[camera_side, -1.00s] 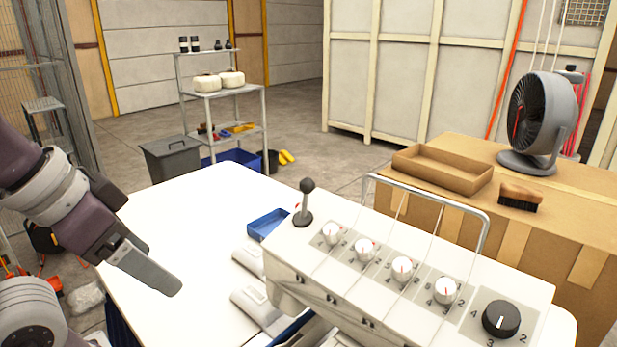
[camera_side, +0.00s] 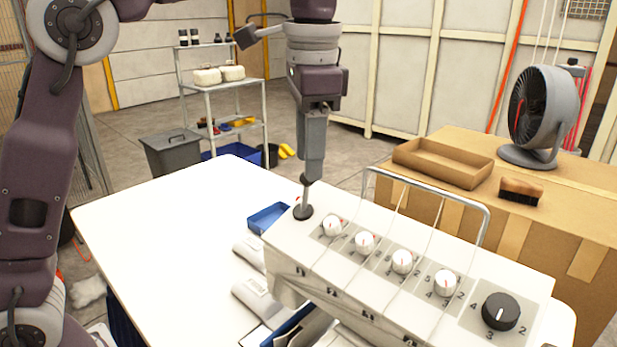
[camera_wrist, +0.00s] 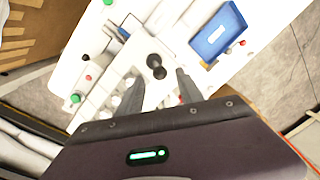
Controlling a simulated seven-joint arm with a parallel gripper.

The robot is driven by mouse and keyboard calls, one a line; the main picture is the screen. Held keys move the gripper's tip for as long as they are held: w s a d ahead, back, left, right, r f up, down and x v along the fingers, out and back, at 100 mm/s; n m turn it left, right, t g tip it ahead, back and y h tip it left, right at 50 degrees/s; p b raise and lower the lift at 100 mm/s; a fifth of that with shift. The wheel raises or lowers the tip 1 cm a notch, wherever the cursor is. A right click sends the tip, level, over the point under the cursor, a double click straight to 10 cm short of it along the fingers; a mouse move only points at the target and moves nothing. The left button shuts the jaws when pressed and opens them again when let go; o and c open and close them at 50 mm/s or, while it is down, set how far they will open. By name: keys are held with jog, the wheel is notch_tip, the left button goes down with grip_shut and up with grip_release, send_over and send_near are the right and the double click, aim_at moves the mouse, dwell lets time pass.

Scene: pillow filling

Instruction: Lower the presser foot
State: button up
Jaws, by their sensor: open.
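The white sewing machine (camera_side: 285,240) stands on the white table, with a row of white dials and one large black dial on top. A short lever with a black ball knob and round black base (camera_side: 303,212) stands at its left end. In the wrist view the lever's knob (camera_wrist: 153,61) shows near the picture's middle. My gripper (camera_side: 313,179) points down at the lever, its fingertips close by the knob and partly covering it. In the wrist view my gripper (camera_wrist: 158,76) is open, with the lever between the finger lines; I cannot tell whether they touch. The presser foot is hidden.
A metal thread-guide rail (camera_side: 430,196) rises behind the dials. A blue tray (camera_side: 268,218) lies beside the machine's left end. A cardboard box (camera_side: 560,215) behind holds a fan (camera_side: 540,115), a brush (camera_side: 521,192) and an open carton. The table's left part (camera_side: 170,230) is clear.

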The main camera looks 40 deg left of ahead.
aim_at(302, 180)
jog(key=f, duration=0.4)
jog(key=shift+w+a+f, duration=0.15)
jog(key=shift+a+f, duration=0.05)
jog(key=shift+f, duration=0.15)
grip_shut()
jog(key=shift+r, duration=0.1)
jog(key=shift+s+t, duration=0.7)
jog(key=shift+t, duration=0.5)
jog(key=s+t, duration=0.1)
jog(key=t, duration=0.1)
jog(key=shift+s+t, duration=0.1)
jog(key=shift+t, duration=0.3)
jog(key=shift+s+f+t, duration=0.3)
jog(key=shift+s+t, duration=0.2)
jog(key=shift+t, duration=0.7)
jog(key=shift+s+f+t, duration=0.3)
jog(key=shift+s+t, duration=0.2)
jog(key=shift+t, duration=0.7)
